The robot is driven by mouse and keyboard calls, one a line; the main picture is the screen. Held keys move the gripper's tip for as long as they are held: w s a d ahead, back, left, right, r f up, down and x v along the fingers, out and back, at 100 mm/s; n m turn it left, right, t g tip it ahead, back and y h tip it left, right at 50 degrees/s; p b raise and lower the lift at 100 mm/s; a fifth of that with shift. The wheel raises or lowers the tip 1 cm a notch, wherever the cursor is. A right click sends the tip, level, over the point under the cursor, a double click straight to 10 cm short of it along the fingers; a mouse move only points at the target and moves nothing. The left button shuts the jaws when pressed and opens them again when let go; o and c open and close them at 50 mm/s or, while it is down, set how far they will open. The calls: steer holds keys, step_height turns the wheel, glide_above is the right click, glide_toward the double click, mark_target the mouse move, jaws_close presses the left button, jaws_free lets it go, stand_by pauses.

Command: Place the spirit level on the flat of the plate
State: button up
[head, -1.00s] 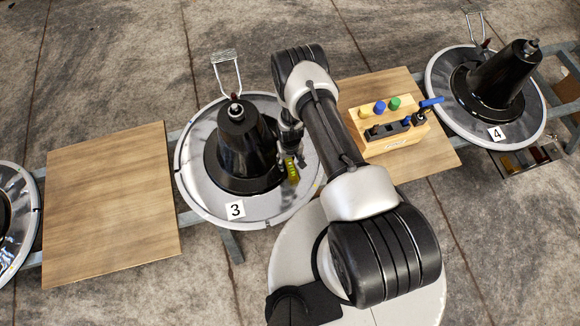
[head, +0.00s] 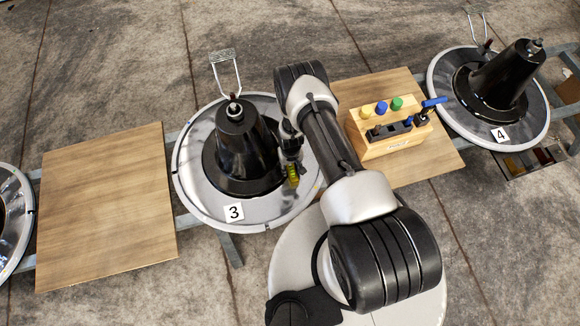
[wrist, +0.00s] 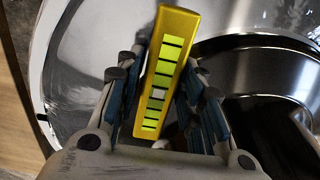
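The spirit level (wrist: 170,65) is a small yellow bar with bright green vial sections. In the wrist view it lies between my gripper's fingers (wrist: 164,60), which are closed in against its sides near their tips. In the head view the level (head: 292,175) shows just below my gripper (head: 291,152), right of the black cone on the round shiny plate numbered 3 (head: 205,190). The plate also shows in the wrist view (wrist: 75,75). I cannot tell whether the level touches the plate or is just above it.
The black cone (head: 243,150) rises from the plate close to my gripper's left. A wooden block with tools (head: 385,140) stands on a wooden board at right. Another plate numbered 4 (head: 512,143) is farther right. A bare wooden board (head: 105,205) lies at left.

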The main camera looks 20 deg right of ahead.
jaws_close()
stand_by(0.3)
step_height(320, 180, up, 20)
steer(key=p, duration=0.7)
step_height(320, 180, up, 33)
glide_above(290, 166)
steer(key=s, duration=0.2)
